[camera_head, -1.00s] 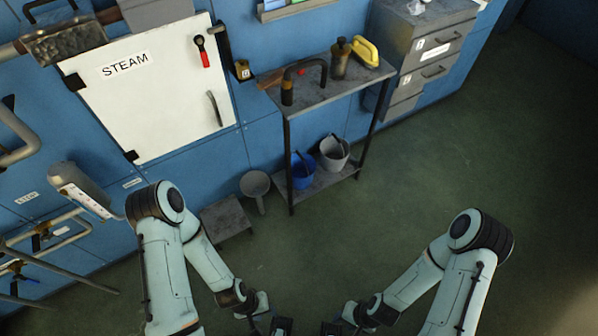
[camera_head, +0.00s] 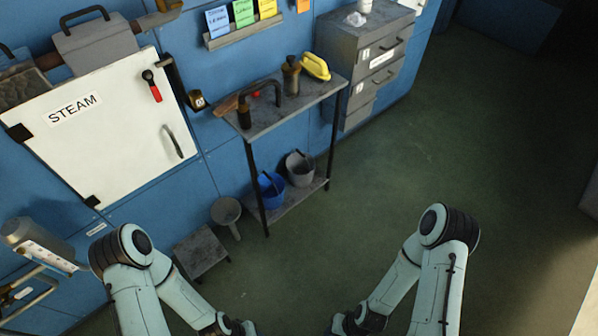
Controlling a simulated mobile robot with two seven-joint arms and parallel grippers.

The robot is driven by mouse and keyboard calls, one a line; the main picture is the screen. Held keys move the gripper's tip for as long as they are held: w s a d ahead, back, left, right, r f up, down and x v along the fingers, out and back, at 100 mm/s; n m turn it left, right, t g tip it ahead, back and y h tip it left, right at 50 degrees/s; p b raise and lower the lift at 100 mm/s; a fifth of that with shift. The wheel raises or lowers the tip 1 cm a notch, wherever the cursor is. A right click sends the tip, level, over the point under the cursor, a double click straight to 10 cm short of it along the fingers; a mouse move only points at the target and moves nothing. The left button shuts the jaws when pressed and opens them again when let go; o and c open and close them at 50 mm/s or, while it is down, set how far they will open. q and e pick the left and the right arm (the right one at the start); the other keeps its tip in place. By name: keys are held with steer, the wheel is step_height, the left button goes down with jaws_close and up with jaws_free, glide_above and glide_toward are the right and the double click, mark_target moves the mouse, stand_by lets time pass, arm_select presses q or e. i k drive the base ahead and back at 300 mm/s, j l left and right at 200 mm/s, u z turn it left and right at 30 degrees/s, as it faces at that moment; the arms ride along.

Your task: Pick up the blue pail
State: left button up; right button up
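The blue pail (camera_head: 270,190) stands on the lower shelf of a small metal table, behind the table's front leg, which is close to its left side. A grey pail (camera_head: 300,169) stands right beside it on the same shelf. My two arms come in from the bottom of the view, well short of the table. The fingers of both grippers are cut off by the bottom edge, so I see only the wrists.
The table top (camera_head: 285,107) holds a bent pipe tool, a brown bottle and a yellow object (camera_head: 315,66). A grey drawer cabinet (camera_head: 365,55) stands to the right. A low stool (camera_head: 201,252) and a round-topped stand (camera_head: 226,211) are left of the table. Green floor in front is clear.

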mark_target(272, 185)
steer(key=u, duration=0.4)
steer(key=l+u, duration=0.15)
steer(key=u, duration=0.2)
steer(key=i+u, duration=0.1)
steer(key=u, duration=0.3)
steer(key=l+u, duration=0.15)
steer(key=u, duration=0.2)
steer(key=l+u, duration=0.45)
steer(key=k+l+u, duration=0.15)
steer(key=l+u, duration=0.3)
steer(key=k+l+u, duration=0.15)
steer(key=l, duration=0.2)
steer(key=k+l+u, duration=0.15)
steer(key=l, duration=0.2)
steer(key=k+l+u, duration=0.1)
steer(key=l, duration=0.55)
steer(key=k+l, duration=0.15)
steer(key=l, duration=0.15)
steer(key=l+u, duration=0.1)
steer(key=l, duration=0.25)
steer(key=i+l, duration=0.35)
steer(key=i, duration=0.1)
